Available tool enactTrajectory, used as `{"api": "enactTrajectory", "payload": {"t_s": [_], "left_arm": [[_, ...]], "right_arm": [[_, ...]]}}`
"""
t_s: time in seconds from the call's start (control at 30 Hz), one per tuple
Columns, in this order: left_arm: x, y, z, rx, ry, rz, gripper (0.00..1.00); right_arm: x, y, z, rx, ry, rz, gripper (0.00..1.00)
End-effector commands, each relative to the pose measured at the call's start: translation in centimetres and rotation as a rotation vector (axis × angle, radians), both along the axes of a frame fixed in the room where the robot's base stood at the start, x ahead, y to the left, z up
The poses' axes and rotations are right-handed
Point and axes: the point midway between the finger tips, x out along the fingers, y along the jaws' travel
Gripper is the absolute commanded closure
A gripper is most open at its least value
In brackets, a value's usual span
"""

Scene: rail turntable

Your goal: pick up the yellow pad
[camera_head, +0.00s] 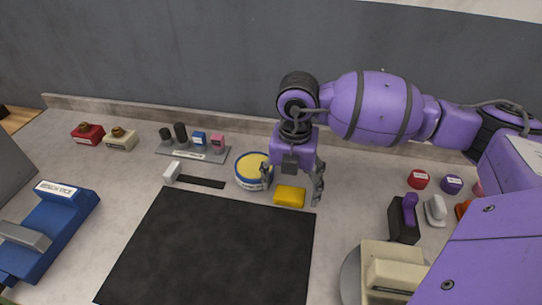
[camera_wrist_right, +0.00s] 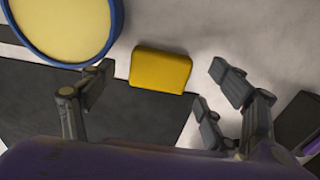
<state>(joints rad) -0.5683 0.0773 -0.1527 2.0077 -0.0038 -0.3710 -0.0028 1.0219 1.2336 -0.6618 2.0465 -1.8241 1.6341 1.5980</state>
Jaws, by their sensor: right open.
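The yellow pad (camera_head: 289,196) is a small block lying on the grey worktop, at the top right edge of the black mat. In the right wrist view the yellow pad (camera_wrist_right: 160,71) lies beyond and between the open fingers, with nothing touching it that I can see. My right gripper (camera_head: 293,185) is above the pad, pointing down, its fingers spread to either side. In the right wrist view my right gripper (camera_wrist_right: 160,88) is open and empty. My left gripper is not in view.
A round blue-rimmed tin with a yellow top (camera_head: 253,171) stands close left of the pad. The black mat (camera_head: 210,250) is bare. A dark holder (camera_head: 403,222) and a beige device (camera_head: 392,270) stand at the right. A blue vise (camera_head: 50,225) is at the left.

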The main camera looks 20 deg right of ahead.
Motion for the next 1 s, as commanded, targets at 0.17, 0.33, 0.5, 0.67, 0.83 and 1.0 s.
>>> {"api": "enactTrajectory", "payload": {"t_s": [0.17,0.33,0.5,0.67,0.83,1.0], "left_arm": [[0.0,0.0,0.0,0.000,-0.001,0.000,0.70],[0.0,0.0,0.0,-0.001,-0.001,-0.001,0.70],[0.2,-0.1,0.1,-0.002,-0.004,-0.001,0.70],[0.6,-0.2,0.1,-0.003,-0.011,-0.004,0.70],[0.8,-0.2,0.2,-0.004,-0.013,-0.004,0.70],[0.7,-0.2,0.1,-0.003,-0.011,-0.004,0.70]], "right_arm": [[0.0,-0.1,-1.7,-0.002,0.001,-0.001,0.20],[0.0,-0.1,-1.7,-0.001,0.000,-0.001,0.20],[0.0,-0.1,-1.7,-0.001,0.000,-0.001,0.35],[0.0,-0.1,-1.7,-0.001,-0.001,-0.001,0.56],[0.0,-0.1,-1.7,-0.001,-0.001,-0.001,0.64],[0.1,-0.1,-1.5,-0.001,-0.002,-0.001,0.64]]}}
